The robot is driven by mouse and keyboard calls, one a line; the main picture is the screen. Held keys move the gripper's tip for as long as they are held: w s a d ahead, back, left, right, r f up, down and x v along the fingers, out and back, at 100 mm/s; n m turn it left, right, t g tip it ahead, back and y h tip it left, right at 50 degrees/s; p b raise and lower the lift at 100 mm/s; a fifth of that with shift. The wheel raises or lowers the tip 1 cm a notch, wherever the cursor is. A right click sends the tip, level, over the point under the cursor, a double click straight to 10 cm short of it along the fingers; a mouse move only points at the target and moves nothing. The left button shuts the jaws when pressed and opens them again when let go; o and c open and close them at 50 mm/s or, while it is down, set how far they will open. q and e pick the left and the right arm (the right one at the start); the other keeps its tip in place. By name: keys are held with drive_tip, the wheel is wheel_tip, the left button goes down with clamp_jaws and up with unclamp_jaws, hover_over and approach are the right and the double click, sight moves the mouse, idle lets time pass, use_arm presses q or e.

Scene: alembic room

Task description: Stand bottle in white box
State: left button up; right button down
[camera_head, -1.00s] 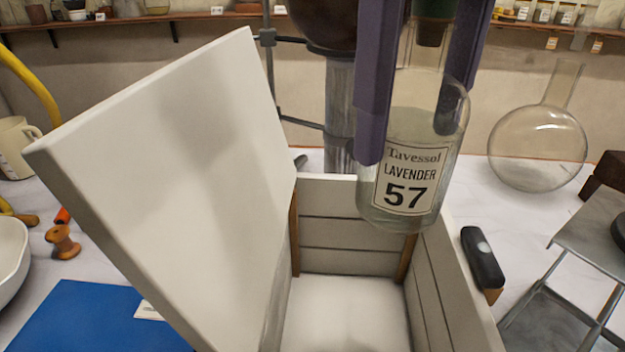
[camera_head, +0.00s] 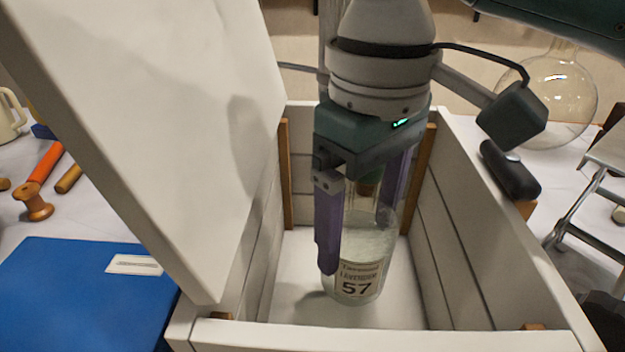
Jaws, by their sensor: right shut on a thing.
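The clear glass bottle (camera_head: 358,281), with a label reading Lavender 57, is upright inside the open white box (camera_head: 448,241). Its base looks at or very close to the box floor; I cannot tell whether it touches. My right gripper (camera_head: 350,240) reaches down into the box from above, its purple fingers on both sides of the bottle, shut on it. The gripper hides part of the bottle's neck. The box's white lid (camera_head: 150,130) stands open at the left. My left gripper is not in view.
A blue book (camera_head: 85,290) lies left of the box. An orange-handled tool (camera_head: 47,162) and a wooden spool (camera_head: 34,203) are behind it. A black object (camera_head: 510,170) is at the box's right wall. A round glass flask (camera_head: 550,95) stands at the back right.

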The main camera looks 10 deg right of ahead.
sight(356, 257)
wheel_tip(356, 257, down, 4)
drive_tip(key=shift+f+b, duration=0.25)
drive_tip(key=shift+b, duration=0.35)
unclamp_jaws()
drive_tip(key=shift+f, duration=0.1)
wheel_tip(356, 257, up, 12)
drive_tip(key=p, duration=0.3)
drive_tip(key=shift+r, duration=0.2)
